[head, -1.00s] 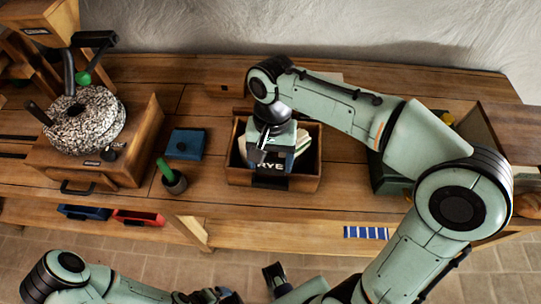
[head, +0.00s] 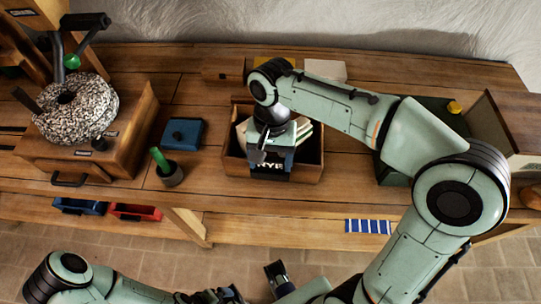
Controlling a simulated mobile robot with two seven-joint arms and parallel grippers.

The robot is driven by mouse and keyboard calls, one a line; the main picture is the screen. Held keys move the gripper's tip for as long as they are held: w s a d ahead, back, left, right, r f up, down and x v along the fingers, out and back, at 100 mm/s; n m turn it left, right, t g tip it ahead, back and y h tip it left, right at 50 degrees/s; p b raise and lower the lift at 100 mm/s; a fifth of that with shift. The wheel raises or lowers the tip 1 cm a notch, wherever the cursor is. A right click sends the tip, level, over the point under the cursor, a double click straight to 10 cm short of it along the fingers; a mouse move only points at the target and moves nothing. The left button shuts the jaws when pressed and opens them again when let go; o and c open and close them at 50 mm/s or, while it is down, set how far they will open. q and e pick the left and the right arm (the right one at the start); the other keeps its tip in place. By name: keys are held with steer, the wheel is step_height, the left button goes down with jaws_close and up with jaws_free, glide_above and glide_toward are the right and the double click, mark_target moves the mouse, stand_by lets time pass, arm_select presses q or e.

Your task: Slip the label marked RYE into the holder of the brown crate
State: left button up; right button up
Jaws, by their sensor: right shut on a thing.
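The brown crate (head: 308,174) is an open wooden box with a dark inside, on the bench at the middle of the head view. The black label with white letters RYE (head: 270,168) is upright at the crate's front. The lower part of its letters is cut off from view. My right gripper (head: 271,157) is over the front of the crate, shut on the label's upper part. The holder is hidden, so I cannot tell how the label sits in it. My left gripper (head: 276,272) is low at the bottom middle, away from the bench; its jaws are unclear.
Pale packets (head: 304,132) stand in the crate behind my gripper. A stone mill (head: 75,108) is at left, with a blue box (head: 183,133) and a dark pot (head: 169,175) beside it. Blue (head: 80,206) and red (head: 136,211) trays lie below. A dark green crate (head: 395,178) is at right.

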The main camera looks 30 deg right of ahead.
stand_by(0.3)
steer(key=o, duration=1.1)
steer(key=shift+r, duration=0.1)
arm_select(q)
steer(key=r+p, duration=0.1)
steer(key=r, duration=0.1)
steer(key=w+r+p, duration=0.1)
steer(key=p, duration=0.1)
steer(key=shift+w+r, duration=0.2)
steer(key=shift+r, duration=0.2)
arm_select(e)
steer(key=r, duration=0.4)
steer(key=w+r, duration=0.1)
steer(key=r, duration=0.3)
steer(key=d+r, duration=0.1)
steer(key=r, duration=0.4)
steer(key=shift+w, duration=0.35)
